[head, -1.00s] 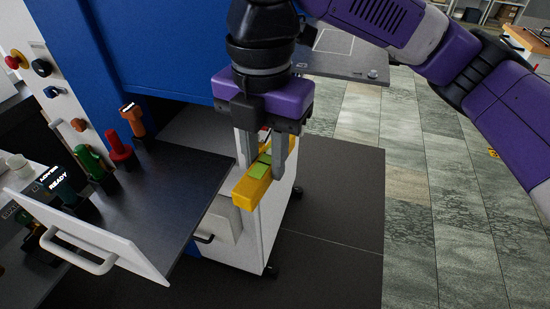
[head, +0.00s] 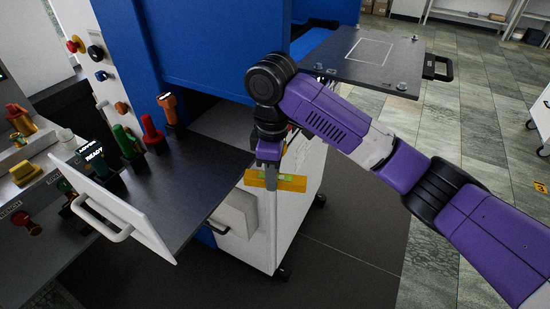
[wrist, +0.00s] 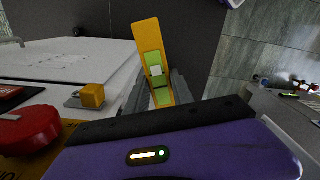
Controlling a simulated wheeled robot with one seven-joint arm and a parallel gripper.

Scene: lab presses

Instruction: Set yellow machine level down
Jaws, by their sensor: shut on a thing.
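The yellow machine level (head: 290,184) is a short yellow bar with green windows. My gripper (head: 272,188) is shut on it around its middle and holds it in the air, in front of the blue press and right of the open drawer. In the head view the level lies nearly crosswise. In the wrist view the level (wrist: 153,60) stands out between the fingers, with its green vial windows facing the camera. Part of it is hidden by the fingers.
The open drawer (head: 190,195) with several coloured-handled tools is to the left. A dark plate (head: 365,62) with a white square outline juts out at the back right. The wrist view shows a pale surface (wrist: 75,60), a yellow block (wrist: 92,95) and a red knob (wrist: 28,130).

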